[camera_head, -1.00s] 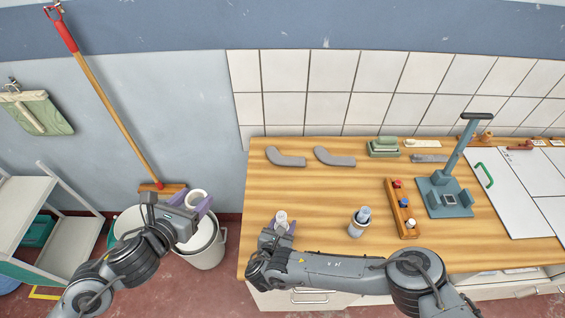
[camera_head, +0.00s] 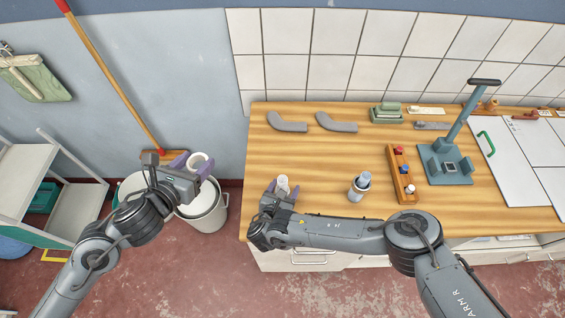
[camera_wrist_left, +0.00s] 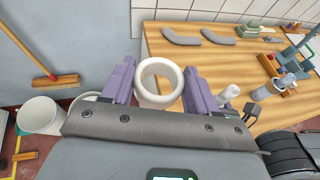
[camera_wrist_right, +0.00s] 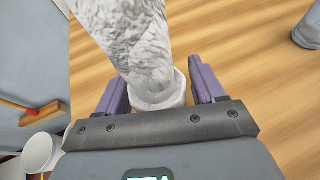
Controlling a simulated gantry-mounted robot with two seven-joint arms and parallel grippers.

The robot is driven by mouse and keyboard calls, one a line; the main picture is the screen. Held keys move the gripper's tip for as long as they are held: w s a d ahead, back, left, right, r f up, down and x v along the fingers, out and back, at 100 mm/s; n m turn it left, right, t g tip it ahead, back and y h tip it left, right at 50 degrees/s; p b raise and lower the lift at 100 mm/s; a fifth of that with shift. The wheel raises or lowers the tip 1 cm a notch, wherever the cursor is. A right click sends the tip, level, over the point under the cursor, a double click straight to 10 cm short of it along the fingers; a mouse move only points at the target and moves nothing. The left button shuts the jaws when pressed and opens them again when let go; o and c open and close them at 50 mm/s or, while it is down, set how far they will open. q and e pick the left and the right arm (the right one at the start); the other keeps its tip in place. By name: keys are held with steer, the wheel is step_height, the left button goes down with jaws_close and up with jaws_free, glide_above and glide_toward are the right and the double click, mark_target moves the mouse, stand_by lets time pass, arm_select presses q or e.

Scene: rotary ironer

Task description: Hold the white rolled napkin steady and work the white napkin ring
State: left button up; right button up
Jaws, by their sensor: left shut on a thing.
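My left gripper (camera_head: 188,170) is shut on the white napkin ring (camera_head: 198,163), held in the air left of the table. In the left wrist view the ring (camera_wrist_left: 158,82) sits between the purple fingers with its round opening showing. The white rolled napkin (camera_head: 283,184) is near the table's front left corner. My right gripper (camera_head: 280,194) has its fingers on either side of it. The ring and napkin are well apart.
A cup with rolled contents (camera_head: 361,186) stands right of my right gripper on the wooden table (camera_head: 320,155). Beyond are a wooden rack (camera_head: 401,175), a teal press (camera_head: 447,165) and grey curved pieces (camera_head: 288,122). A white bucket (camera_head: 207,215) stands below my left gripper.

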steer(key=shift+o, duration=0.8)
steer(key=shift+s, duration=0.1)
